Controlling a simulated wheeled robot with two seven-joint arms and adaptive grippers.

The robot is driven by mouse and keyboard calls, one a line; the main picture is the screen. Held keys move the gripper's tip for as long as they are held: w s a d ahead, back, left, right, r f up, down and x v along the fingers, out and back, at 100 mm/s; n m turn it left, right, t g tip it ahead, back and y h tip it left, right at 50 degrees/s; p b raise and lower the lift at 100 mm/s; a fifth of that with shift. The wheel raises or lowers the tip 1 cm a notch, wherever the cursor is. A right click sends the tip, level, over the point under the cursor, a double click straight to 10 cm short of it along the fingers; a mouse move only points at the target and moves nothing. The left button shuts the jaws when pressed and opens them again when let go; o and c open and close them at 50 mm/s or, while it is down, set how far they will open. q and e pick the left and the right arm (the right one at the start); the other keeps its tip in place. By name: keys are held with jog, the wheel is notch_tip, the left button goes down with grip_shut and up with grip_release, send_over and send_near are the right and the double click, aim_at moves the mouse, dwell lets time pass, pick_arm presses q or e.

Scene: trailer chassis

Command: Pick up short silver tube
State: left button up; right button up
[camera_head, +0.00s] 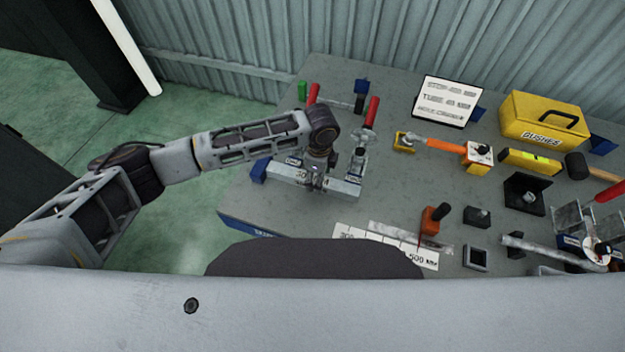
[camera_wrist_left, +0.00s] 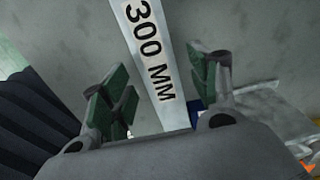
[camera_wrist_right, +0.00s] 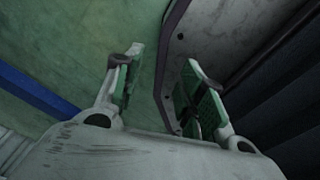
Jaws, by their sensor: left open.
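The short silver tube (camera_head: 342,188) is a square bar marked 300 MM, lying near the table's left end in the head view. My left gripper (camera_head: 316,184) is over its middle and hides part of it. In the left wrist view the tube (camera_wrist_left: 150,50) runs between the two spread, green-padded fingers of my left gripper (camera_wrist_left: 162,78). The gripper is open, and I cannot tell whether either finger touches the tube. My right gripper (camera_wrist_right: 163,64) is open and empty in the right wrist view, and is out of sight in the head view.
Red-handled clamps (camera_head: 371,112) stand behind the tube. A blue block (camera_head: 259,170) is at its left end. A white measuring strip (camera_head: 350,233) lies in front. Hammer (camera_head: 445,145), yellow bushes box (camera_head: 543,121) and several metal parts fill the right side.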

pick_arm(q)
jog(key=shift+f, duration=1)
jog(key=shift+c, duration=0.5)
jog(key=c, duration=1)
jog(key=shift+r, duration=0.1)
grip_shut()
pick_arm(e)
jog(key=shift+s+a, duration=0.15)
jog(key=shift+a, duration=0.25)
